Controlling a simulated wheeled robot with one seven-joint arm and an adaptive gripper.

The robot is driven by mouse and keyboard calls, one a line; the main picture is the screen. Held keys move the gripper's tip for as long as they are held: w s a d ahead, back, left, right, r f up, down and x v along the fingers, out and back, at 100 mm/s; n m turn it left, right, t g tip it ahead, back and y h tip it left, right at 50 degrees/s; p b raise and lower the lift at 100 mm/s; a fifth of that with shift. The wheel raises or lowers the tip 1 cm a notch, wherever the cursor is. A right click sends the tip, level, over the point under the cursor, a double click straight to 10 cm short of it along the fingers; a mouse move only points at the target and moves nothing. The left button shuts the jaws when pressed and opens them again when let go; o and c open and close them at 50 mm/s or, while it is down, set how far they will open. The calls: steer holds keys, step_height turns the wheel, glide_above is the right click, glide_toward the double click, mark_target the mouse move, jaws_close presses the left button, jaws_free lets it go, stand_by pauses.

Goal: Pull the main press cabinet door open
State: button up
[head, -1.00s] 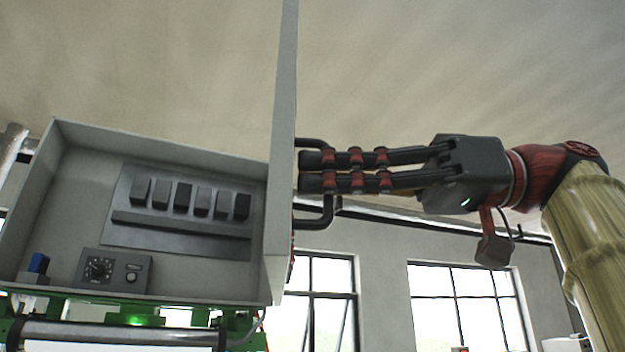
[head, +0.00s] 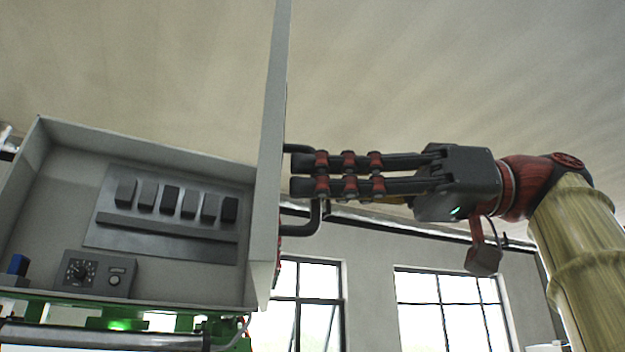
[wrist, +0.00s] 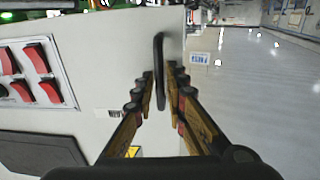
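The grey cabinet door (head: 272,150) stands wide open, seen nearly edge-on in the head view. In the wrist view its face (wrist: 100,60) fills the left side. A black loop handle (head: 317,218) sticks out from its right side. My gripper (head: 300,174) reaches in from the right and its fingers cross in front of the handle bar. In the wrist view the handle (wrist: 160,60) lies between the fingertips (wrist: 162,80), which close in narrowly on both sides. The exact contact is hard to see. The open cabinet (head: 60,190) shows several dark switch blocks inside.
A control box with a knob (head: 95,272) and a blue part (head: 18,265) sit in the cabinet's bottom. A green frame (head: 170,318) is below. Open floor (wrist: 250,100) lies right of the door in the wrist view. Windows (head: 450,310) are behind.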

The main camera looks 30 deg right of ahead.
steer(key=v, duration=0.7)
stand_by(0.3)
